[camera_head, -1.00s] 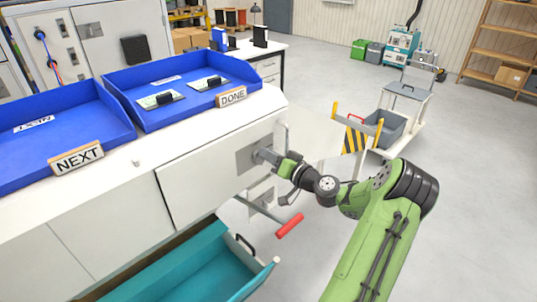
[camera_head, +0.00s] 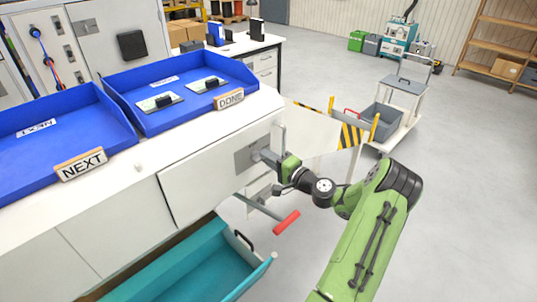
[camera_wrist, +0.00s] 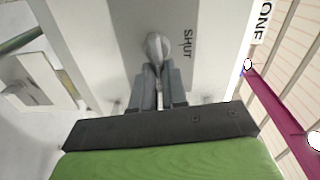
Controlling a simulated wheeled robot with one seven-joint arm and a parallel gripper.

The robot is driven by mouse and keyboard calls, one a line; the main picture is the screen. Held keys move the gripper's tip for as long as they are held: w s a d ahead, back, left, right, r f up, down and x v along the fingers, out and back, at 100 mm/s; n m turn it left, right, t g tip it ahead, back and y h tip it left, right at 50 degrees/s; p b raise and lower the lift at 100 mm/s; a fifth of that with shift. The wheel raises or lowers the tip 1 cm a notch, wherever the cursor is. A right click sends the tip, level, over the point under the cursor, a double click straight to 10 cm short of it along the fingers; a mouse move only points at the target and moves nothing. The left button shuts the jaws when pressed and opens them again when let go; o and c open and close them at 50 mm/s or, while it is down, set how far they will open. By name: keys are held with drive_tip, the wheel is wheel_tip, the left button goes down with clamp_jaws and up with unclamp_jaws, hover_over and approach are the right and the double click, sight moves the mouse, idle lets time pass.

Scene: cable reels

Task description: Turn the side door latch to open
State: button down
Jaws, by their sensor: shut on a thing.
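The side door (camera_head: 215,178) is a white panel on the end of the white bench, with a grey latch plate (camera_head: 246,157) on it. The latch (camera_wrist: 156,44) is a rounded metal knob or lever in the wrist view, beside the printed word SHUT (camera_wrist: 187,44). My gripper (camera_head: 262,156) reaches the plate from the right. In the wrist view, my gripper (camera_wrist: 159,82) has its two fingers closed around the latch's stem. The fingers hide part of the latch, and its exact turn is hard to tell. The door looks flush with the bench front.
A teal drawer (camera_head: 150,292) stands open below the door. A lever with a red grip (camera_head: 286,222) sticks out under my wrist. Blue trays marked NEXT (camera_head: 80,164) and DONE (camera_head: 229,99) lie on the bench.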

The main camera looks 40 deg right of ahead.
drive_tip(key=shift+f+m, duration=0.1)
drive_tip(key=shift+m, duration=0.5)
drive_tip(key=c, duration=1.2)
unclamp_jaws()
drive_tip(key=shift+d, duration=0.1)
drive_tip(key=shift+o, duration=0.2)
drive_tip(key=s, duration=1.5)
drive_tip(key=shift+s+d, duration=0.15)
drive_tip(key=shift+s, duration=0.25)
